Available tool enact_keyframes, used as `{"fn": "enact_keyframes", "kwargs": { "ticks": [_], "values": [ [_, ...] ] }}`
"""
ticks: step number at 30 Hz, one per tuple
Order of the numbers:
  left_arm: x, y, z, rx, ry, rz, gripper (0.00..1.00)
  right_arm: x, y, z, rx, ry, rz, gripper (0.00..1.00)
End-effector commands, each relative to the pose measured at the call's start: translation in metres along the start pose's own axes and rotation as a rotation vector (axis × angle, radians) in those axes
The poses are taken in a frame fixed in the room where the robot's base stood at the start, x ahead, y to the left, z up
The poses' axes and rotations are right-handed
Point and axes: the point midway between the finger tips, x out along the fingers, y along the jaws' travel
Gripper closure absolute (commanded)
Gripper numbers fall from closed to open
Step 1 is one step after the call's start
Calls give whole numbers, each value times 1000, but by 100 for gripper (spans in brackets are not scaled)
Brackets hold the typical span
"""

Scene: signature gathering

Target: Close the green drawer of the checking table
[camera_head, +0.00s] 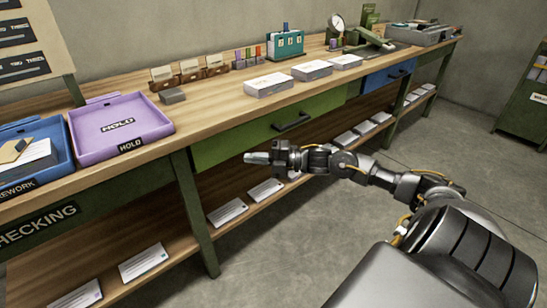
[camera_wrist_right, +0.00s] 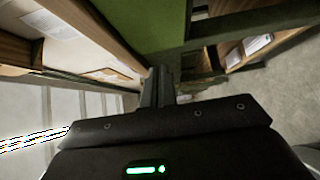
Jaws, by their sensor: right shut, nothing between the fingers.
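The green drawer (camera_head: 235,142) of the wooden checking table (camera_head: 225,115) shows under the tabletop edge in the head view, with a dark bar handle (camera_head: 291,121). Its front looks flush or nearly flush with the table's front; a small gap cannot be ruled out. My right gripper (camera_head: 257,158) is shut and empty, in front of the drawer's lower edge, left of and below the handle. In the right wrist view its fingers (camera_wrist_right: 157,87) point toward the green front (camera_wrist_right: 155,25); I cannot tell whether they touch it. My left gripper is out of view.
A purple HOLD tray (camera_head: 122,122) and a blue tray (camera_head: 65,150) stand at the left on the tabletop. Paper stacks (camera_head: 268,86) lie above the drawer. A blue drawer (camera_head: 389,75) is farther right. The lower shelf (camera_head: 170,225) holds several papers. The floor in front is clear.

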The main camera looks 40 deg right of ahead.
Motion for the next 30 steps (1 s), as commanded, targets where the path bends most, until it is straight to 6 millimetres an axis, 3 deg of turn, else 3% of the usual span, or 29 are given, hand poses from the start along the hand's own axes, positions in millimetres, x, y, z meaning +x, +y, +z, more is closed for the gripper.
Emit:
{"fn": "enact_keyframes", "kwargs": {
  "ticks": [3,10,26,30],
  "values": [
    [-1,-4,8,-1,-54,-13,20,-23,-1,0,2,-2,-5,100],
    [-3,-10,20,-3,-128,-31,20,-45,-1,0,2,0,-3,100],
    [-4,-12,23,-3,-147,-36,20,-48,-1,-1,9,3,-1,100],
    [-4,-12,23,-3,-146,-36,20,-47,-7,11,78,-67,-39,100]
  ]
}}
